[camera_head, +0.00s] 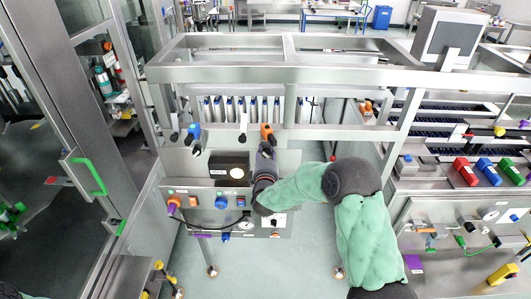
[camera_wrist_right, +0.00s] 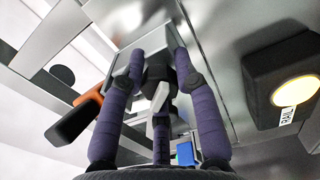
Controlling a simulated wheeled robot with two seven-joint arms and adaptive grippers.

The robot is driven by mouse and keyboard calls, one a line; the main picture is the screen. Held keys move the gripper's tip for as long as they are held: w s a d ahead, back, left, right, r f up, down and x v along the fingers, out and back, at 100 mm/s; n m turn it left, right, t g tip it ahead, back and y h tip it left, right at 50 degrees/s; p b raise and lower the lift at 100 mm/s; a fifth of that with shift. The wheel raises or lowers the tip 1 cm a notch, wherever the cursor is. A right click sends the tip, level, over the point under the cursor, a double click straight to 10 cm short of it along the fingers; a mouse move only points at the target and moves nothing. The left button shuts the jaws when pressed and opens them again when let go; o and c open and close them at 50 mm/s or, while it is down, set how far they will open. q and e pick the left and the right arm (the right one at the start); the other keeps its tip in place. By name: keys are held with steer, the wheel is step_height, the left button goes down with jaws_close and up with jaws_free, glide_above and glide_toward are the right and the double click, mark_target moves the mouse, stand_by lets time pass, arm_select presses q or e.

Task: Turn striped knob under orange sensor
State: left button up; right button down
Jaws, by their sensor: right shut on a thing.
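The orange sensor (camera_head: 266,131) stands on the machine's rail, just above my right gripper (camera_head: 266,150) in the head view. In the right wrist view, an orange and black part (camera_wrist_right: 88,108), which looks like this sensor, is left of the fingers. My right gripper (camera_wrist_right: 160,58) is shut around a dark knob (camera_wrist_right: 158,73) with a pale stripe-like part, between its purple fingers. In the head view the gripper and wrist hide the knob. My left gripper does not show.
A black box with a round yellow light (camera_wrist_right: 290,80) is close on the right in the wrist view; it shows left of my gripper in the head view (camera_head: 232,171). A blue sensor (camera_head: 194,131) stands further left. A control panel (camera_head: 210,213) lies below.

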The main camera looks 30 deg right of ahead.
steer(key=shift+s+f, duration=0.15)
steer(key=shift+f, duration=0.2)
steer(key=c, duration=0.9)
jaws_free()
steer(key=shift+d, duration=0.15)
steer(key=shift+d+r, duration=0.1)
steer(key=shift+r, duration=0.05)
steer(key=shift+r, duration=0.1)
steer(key=shift+s+a, duration=0.15)
steer(key=shift+a, duration=0.15)
steer(key=v, duration=1.1)
steer(key=shift+s, duration=0.25)
steer(key=shift+a, duration=0.1)
